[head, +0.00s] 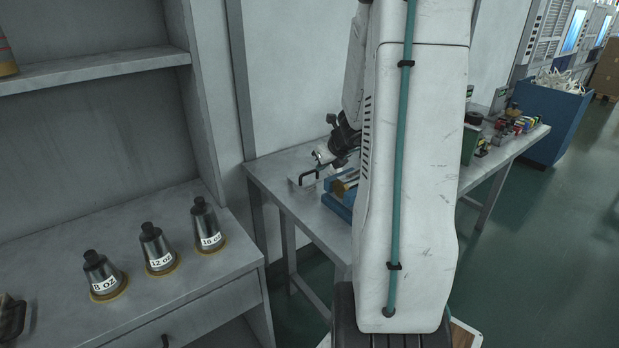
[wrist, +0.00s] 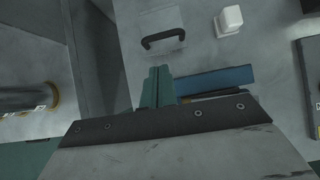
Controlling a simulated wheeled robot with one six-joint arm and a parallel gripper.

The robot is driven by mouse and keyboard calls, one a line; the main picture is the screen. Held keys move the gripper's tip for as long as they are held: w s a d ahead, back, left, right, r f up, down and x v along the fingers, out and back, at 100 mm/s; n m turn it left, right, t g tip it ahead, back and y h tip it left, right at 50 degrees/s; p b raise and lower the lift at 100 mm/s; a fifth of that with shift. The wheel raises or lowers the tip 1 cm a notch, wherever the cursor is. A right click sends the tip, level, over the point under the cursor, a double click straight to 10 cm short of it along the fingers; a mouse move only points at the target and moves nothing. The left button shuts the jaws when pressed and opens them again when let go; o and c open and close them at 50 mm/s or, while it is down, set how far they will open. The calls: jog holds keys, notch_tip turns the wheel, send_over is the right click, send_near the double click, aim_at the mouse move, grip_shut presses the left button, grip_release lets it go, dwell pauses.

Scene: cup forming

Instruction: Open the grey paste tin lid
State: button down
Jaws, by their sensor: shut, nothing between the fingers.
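A flat pale-grey square panel with a black bar handle (wrist: 163,38) lies at the top centre of the wrist view. A black handle (head: 309,175) on a pale plate also shows on the bench in the head view. I cannot tell for certain whether this is the paste tin lid; no tin label is readable. My gripper (wrist: 158,75) shows as two green fingers pressed together, shut and empty. In the picture its tips are just below the black handle, apart from it.
A blue tray (wrist: 215,80) lies right of my fingers, with a white block (wrist: 229,20) above it. A dark-edged box (wrist: 309,75) is at the right edge. Labelled metal cones (head: 156,248) stand on the left counter.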

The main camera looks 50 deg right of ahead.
send_near(306, 183)
jog(key=x, duration=0.5)
jog(key=shift+w+d+f, duration=0.1)
jog(key=shift+f, duration=0.05)
dwell(0.3)
jog(key=shift+w+r, duration=0.15)
jog(key=shift+r, duration=0.25)
